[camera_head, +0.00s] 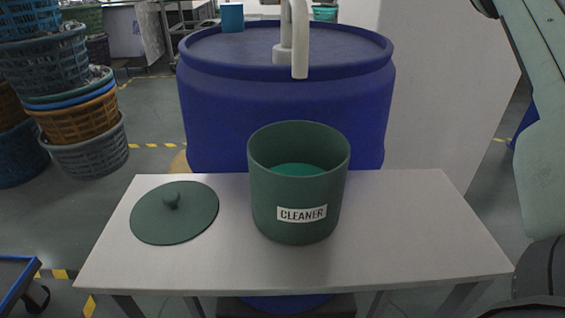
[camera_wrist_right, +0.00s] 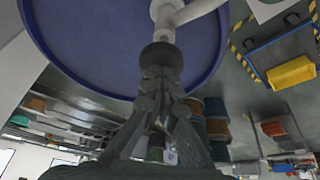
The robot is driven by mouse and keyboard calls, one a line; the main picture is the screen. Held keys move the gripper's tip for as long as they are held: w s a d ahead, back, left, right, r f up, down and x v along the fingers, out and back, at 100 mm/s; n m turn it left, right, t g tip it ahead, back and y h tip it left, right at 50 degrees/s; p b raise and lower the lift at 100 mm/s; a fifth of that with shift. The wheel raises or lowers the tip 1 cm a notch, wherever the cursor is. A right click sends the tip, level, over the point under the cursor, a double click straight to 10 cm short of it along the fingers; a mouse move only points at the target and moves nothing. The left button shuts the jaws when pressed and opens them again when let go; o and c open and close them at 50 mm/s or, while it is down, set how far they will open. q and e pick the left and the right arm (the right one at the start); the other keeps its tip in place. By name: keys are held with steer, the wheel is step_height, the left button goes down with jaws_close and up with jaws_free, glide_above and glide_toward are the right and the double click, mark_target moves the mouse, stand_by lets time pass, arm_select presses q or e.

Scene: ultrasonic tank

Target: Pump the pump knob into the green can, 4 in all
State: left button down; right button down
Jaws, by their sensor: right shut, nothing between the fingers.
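The green can (camera_head: 283,213), labelled CLEANER, stands upright and open on the bench, with brighter green contents (camera_head: 298,170) inside. The white pump (camera_head: 299,45) rises from the blue drum behind it, its spout pointing down behind and above the can. The pump's top is cut off in the head view. The dark round pump knob (camera_wrist_right: 160,56) shows in the right wrist view, at the fingertips of my right gripper (camera_wrist_right: 158,78). That gripper is shut and empty; I cannot tell whether it touches the knob. My left gripper is out of view.
The round green lid (camera_head: 165,222) lies on the white bench (camera_head: 400,235), left of the can. The blue drum (camera_head: 290,110) stands close behind the bench. Stacked baskets (camera_head: 80,120) stand at the left. The bench's right side is clear.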

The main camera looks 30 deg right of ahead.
steer(key=shift+r+p, duration=0.45)
steer(key=shift+r, duration=0.15)
step_height(320, 180, up, 2)
steer(key=shift+r+p, duration=0.1)
steer(key=shift+p, duration=0.4)
steer(key=shift+r, duration=0.85)
steer(key=shift+f, duration=0.15)
